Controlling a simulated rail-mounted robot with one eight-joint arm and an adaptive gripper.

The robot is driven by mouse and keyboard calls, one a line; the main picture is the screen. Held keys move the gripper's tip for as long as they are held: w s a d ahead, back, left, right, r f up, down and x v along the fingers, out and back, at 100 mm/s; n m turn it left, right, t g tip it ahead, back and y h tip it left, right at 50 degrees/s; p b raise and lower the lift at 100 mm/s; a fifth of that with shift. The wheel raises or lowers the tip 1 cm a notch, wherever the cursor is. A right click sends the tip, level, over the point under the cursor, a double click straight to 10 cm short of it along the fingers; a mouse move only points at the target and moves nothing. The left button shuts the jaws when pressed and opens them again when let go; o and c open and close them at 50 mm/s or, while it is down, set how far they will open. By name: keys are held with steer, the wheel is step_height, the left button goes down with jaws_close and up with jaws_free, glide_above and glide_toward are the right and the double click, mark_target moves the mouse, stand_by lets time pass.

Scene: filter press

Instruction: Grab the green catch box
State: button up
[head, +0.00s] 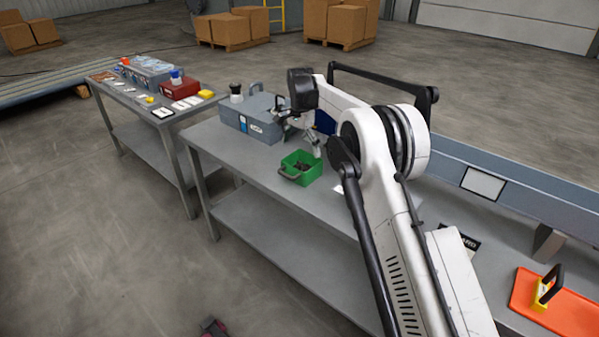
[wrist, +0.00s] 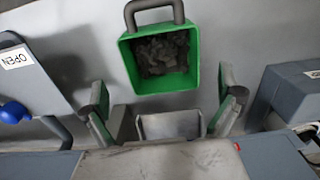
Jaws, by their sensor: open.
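The green catch box (head: 301,167) stands on the grey bench near its front edge. It is an open-topped box with a grey loop handle (head: 289,175) on the side facing the front edge. In the wrist view the green catch box (wrist: 190,72) is at the top centre, with dark grey lumps (wrist: 162,55) inside and its handle (wrist: 154,12) at the far side. My gripper (head: 303,137) is above and just behind the box. In the wrist view its two fingers (wrist: 160,105) are spread apart, nearer than the box, with nothing between them. I cannot tell the exact height gap.
A grey machine block (head: 250,118) with a handle stands left of my gripper. An "OPEN" label (wrist: 15,58) and a blue knob (wrist: 12,113) show at left in the wrist view. An orange tray (head: 560,308) lies at right. A second table (head: 150,105) stands at left.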

mark_target(298, 171)
steer(key=shift+a+f, duration=0.15)
steer(key=shift+f, duration=3.55)
steer(key=shift+c, duration=0.5)
steer(key=c, duration=0.8)
